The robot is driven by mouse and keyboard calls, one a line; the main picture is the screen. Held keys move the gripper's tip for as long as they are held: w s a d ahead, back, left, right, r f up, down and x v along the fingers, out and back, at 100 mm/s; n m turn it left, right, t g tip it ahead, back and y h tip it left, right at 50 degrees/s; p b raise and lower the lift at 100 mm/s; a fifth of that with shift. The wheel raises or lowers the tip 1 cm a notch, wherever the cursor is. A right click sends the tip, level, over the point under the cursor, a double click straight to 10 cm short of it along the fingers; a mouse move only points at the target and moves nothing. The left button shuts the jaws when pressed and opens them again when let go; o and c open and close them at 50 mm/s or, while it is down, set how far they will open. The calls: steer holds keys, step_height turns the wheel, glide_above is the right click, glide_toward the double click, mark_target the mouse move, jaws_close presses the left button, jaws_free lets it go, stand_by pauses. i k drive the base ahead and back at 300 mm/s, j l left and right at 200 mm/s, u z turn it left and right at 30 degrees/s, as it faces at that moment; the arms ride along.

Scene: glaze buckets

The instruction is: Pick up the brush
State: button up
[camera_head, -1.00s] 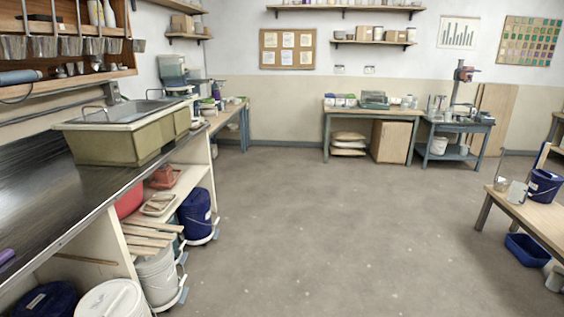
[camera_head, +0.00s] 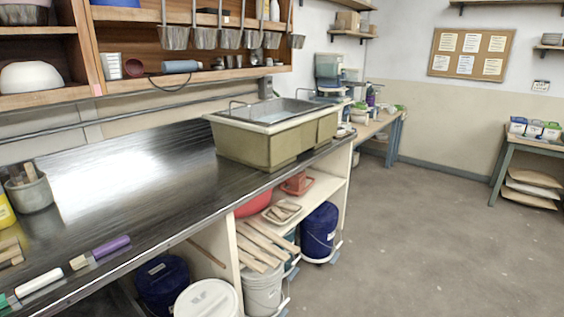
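A brush-like tool with a purple handle and a pale tan end (camera_head: 101,252) lies on the dark metal counter (camera_head: 120,195), near its front edge at the lower left. A second, similar tool with a white body and a green end (camera_head: 36,286) lies nearer, cut by the left side of the picture. A tan wooden piece (camera_head: 10,250) sits at the left edge, partly out of view. I cannot tell for certain which one is the task's brush. My gripper is not in view.
A grey pot with tools (camera_head: 30,193) and a yellow bottle (camera_head: 5,211) stand at the counter's left. An olive sink basin (camera_head: 265,143) sits farther along. Lidded buckets (camera_head: 207,299) and boards fill the shelves below. The floor at right is clear.

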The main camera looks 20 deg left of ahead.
mark_target(11, 297)
steer(key=i+u, duration=0.25)
steer(key=u, duration=0.15)
steer(key=i+u, duration=0.25)
steer(key=u, duration=0.2)
steer(key=i+u, duration=0.25)
steer(key=u, duration=0.15)
steer(key=i+l+u, duration=0.2)
steer(key=u, duration=0.2)
steer(key=i+u, duration=0.3)
steer(key=u, duration=0.2)
steer(key=i+l+u, duration=0.2)
steer(key=u, duration=0.25)
steer(key=i+l+u, duration=0.3)
steer(key=u, duration=0.2)
